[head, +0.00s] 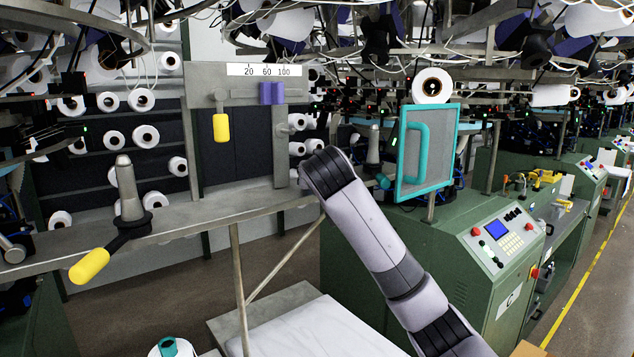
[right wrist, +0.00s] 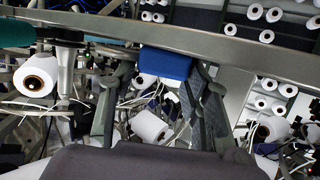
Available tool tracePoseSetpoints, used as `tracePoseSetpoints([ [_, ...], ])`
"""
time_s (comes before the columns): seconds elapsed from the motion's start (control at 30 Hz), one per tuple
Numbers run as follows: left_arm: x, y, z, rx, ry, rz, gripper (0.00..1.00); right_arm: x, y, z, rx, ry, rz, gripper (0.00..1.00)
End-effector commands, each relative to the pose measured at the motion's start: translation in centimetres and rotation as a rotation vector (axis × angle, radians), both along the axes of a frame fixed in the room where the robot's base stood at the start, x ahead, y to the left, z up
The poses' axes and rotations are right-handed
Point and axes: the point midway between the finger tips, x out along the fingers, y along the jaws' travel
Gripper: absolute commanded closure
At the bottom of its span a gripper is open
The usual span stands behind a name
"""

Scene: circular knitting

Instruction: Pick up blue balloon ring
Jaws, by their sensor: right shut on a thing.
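In the right wrist view, the blue balloon ring (right wrist: 165,63) shows as a short blue block, with no ring opening visible. It sits between the two dark fingertips of my right gripper (right wrist: 164,76), just under a grey metal rail. The gripper is shut on it. In the head view, my right arm reaches up from the lower right to the frame rail, and its gripper and the ring are hidden behind the arm. My left gripper is in neither view.
A grey plate (head: 235,148) with a 20-60-100 scale, purple slider (head: 271,93) and yellow handle (head: 221,127) stands left of my arm. A teal-framed screen (head: 426,150) and green machine cabinet (head: 400,262) stand right. Yarn cones fill the back racks.

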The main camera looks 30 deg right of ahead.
Motion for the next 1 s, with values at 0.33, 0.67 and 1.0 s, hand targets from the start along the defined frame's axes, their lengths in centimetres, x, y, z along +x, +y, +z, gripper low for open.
tracePoseSetpoints([
  [0.33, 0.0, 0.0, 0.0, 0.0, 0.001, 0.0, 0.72, 0.0, 0.0, -0.1, 0.001, 0.002, 0.0, 0.85],
  [0.67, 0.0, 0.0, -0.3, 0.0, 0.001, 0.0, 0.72, 0.0, 0.0, 0.0, 0.001, 0.003, 0.0, 0.86],
  [1.0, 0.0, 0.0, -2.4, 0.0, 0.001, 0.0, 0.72, 0.0, 0.1, 3.0, 0.004, -0.004, 0.0, 0.86],
])
